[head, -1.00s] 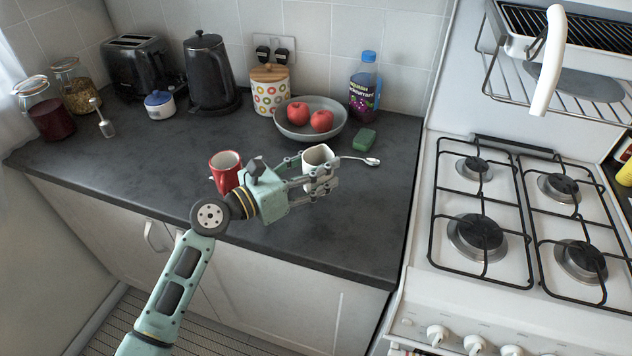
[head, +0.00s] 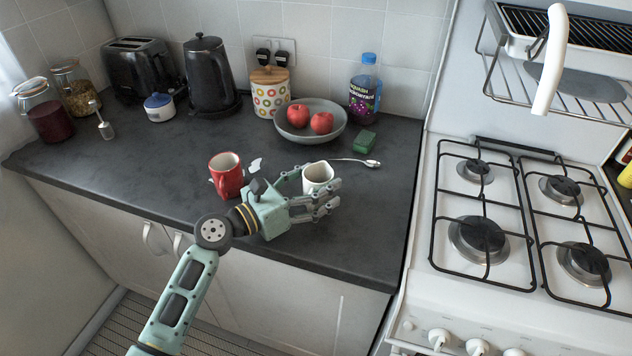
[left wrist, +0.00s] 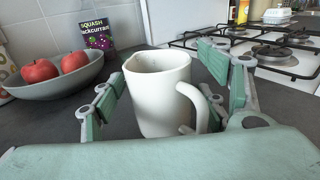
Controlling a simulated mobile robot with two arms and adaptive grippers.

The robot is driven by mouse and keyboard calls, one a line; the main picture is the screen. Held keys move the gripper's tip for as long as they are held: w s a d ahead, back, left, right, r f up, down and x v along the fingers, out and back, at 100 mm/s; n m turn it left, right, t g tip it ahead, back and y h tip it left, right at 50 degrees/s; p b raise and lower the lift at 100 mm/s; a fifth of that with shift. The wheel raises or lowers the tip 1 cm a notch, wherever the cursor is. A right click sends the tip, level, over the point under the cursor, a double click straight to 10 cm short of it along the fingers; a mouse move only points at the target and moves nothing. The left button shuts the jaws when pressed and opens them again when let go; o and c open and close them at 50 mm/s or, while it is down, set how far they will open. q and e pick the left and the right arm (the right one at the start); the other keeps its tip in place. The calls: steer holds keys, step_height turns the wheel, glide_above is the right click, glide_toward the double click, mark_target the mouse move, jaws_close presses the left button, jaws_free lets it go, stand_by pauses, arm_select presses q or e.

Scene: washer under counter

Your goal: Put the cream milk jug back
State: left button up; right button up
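The cream milk jug (head: 318,174) stands upright on the dark counter, right of the red mug (head: 225,172). In the left wrist view the jug (left wrist: 158,95) is between my fingers, with its handle toward the right finger. My left gripper (head: 322,190) is open around the jug. Gaps show between the fingers and the jug's sides in the wrist view. The jug's lower part is partly hidden by the fingers in the head view. My right gripper is not in view.
A spoon (head: 357,161) lies just behind the jug, and a green sponge (head: 365,141) farther back. A grey bowl (head: 311,133) of red apples stands behind. A white patch (head: 255,165) shows beside the mug. The gas hob (head: 510,281) is to the right; the counter's left middle is clear.

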arm_select(q)
steer(key=shift+r, duration=0.15)
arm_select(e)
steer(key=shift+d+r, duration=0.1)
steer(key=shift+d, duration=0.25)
arm_select(q)
steer(key=shift+s+a, duration=0.1)
steer(key=shift+a, duration=0.1)
steer(key=b+v, duration=0.1)
steer(key=v, duration=0.9)
steer(key=shift+s+a, duration=0.55)
steer(key=shift+a, duration=0.1)
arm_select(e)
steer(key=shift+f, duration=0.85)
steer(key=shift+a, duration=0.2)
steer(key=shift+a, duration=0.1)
